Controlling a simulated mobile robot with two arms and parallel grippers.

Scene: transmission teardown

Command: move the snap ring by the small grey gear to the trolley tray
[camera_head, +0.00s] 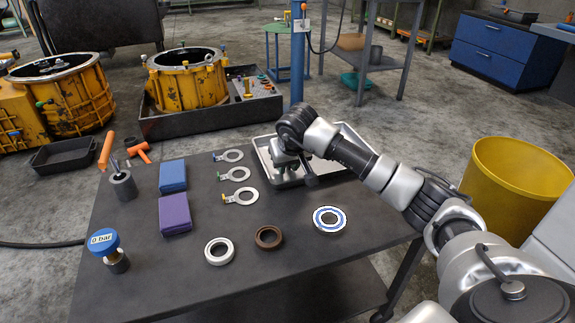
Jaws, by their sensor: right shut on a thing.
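My right gripper (286,161) points down over the left part of the metal tray (291,182) at the back of the trolley top. It is shut on the snap ring, which the fingers and wrist hide almost wholly at this size. Whether the ring touches the tray cannot be told. Three flat grey rings with small coloured tags, a back one (234,156), a middle one (240,174) and a front one (246,197), lie in a row left of the tray. I cannot make out the small grey gear. My left gripper is not in view.
On the trolley top (180,272) lie a pale ring (219,259), a brown ring (268,246), a blue-and-white bearing (340,219), a blue block (172,175) and a purple block (175,222). A blue-capped gauge (104,241) stands front left. A yellow bin (500,200) stands at right.

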